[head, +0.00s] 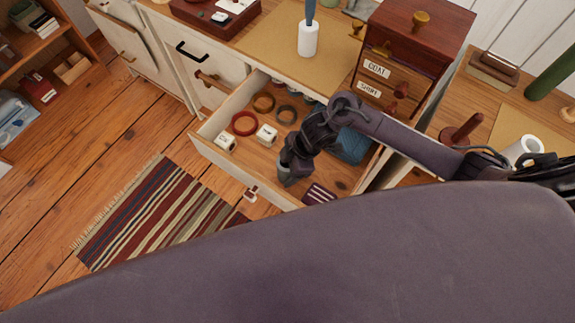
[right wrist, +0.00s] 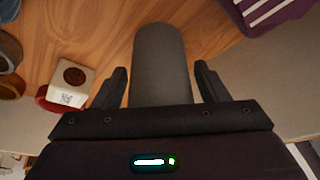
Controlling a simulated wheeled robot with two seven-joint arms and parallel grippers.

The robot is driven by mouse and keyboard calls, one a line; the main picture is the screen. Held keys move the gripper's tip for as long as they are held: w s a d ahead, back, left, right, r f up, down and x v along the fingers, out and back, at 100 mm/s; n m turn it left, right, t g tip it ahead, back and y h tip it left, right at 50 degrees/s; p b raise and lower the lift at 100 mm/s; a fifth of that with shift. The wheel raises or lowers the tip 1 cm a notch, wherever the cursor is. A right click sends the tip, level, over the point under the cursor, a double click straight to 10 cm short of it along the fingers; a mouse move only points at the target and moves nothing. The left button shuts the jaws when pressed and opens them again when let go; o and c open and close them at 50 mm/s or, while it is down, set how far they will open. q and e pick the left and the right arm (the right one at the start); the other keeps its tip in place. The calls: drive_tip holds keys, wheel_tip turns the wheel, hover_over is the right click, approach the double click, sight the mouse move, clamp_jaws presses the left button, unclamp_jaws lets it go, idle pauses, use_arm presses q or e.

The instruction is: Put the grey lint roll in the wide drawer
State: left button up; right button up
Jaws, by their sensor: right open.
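The wide drawer (head: 218,160) is pulled out, and its wooden floor shows. My right gripper (head: 287,176) is over the drawer near its front, pointing down. In the right wrist view the grey lint roll (right wrist: 162,62) lies between the two open fingers (right wrist: 160,82), with a gap visible on each side. The roll is above or on the drawer's wooden floor; I cannot tell whether it touches it. In the head view my gripper mostly hides the roll. My left gripper is not in view.
The drawer also holds a red ring (head: 244,124), other rings, two white blocks (head: 266,135), a blue cloth (head: 352,146) and a striped purple cloth (head: 320,195). A small chest (head: 412,50) and a white holder (head: 308,40) stand on the top behind. A striped rug (head: 160,215) lies on the floor.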

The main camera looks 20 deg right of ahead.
drive_tip(key=p+v, duration=0.1)
drive_tip(key=v, duration=1.1)
drive_tip(key=shift+r, duration=0.1)
